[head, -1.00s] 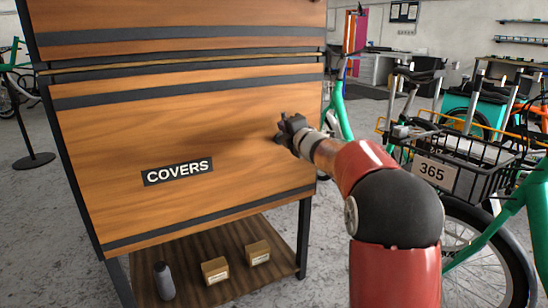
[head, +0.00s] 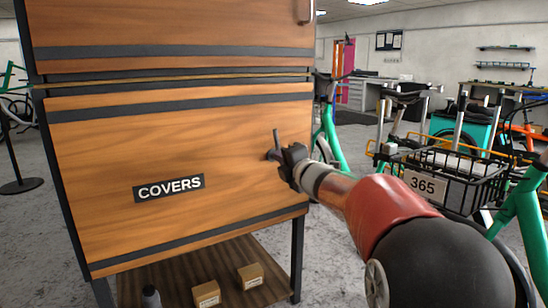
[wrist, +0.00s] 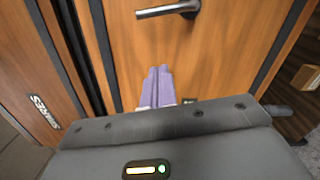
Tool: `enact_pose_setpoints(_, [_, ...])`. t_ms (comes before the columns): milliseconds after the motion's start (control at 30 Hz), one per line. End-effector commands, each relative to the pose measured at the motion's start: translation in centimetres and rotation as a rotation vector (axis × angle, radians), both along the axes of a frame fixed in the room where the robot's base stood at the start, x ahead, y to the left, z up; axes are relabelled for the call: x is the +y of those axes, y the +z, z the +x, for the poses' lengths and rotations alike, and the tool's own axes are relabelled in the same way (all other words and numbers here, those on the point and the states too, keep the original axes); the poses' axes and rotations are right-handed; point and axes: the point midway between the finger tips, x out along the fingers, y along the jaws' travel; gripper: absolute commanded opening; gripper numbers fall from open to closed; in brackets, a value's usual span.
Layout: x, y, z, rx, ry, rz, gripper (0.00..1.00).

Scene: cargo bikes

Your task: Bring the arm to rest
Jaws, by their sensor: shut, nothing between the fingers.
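My gripper (head: 275,155) is in front of the lower wooden panel (head: 100,140) labelled COVERS, near its right edge. The head view shows it small and dark, and I cannot tell there whether it touches the panel. In the wrist view its two purple fingers (wrist: 157,86) are together with nothing between them. A metal bar handle (wrist: 168,10) sits on the wood beyond the fingertips. My red and black arm reaches in from the lower right of the head view.
An upper wooden panel with its own handle (head: 306,10) is above. Small boxes (head: 207,294) and a grey bottle (head: 151,297) stand on the low shelf. A bike with a black basket (head: 455,178) marked 365 stands right, close to my arm.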

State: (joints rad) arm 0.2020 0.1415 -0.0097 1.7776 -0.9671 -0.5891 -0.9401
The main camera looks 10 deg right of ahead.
Motion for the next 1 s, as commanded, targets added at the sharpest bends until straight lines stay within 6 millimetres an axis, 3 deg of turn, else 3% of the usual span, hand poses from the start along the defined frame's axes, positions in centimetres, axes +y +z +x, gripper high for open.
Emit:
enact_pose_setpoints(467, [-0.2,0.0,-0.9,0.001,-0.002,0.003,0.00])
enact_pose_setpoints(633, [-1.0,0.8,-3.3,0.068,-0.113,0.144,0.00])
enact_pose_setpoints(767, [-2.2,0.2,-8.9,0.212,-0.321,0.445,0.00])
enact_pose_setpoints(867, [-2.6,-2.4,-15.0,0.359,-0.505,0.731,0.00])
enact_pose_setpoints(1000, [-1.6,-7.8,-24.2,0.580,-0.744,1.096,0.00])
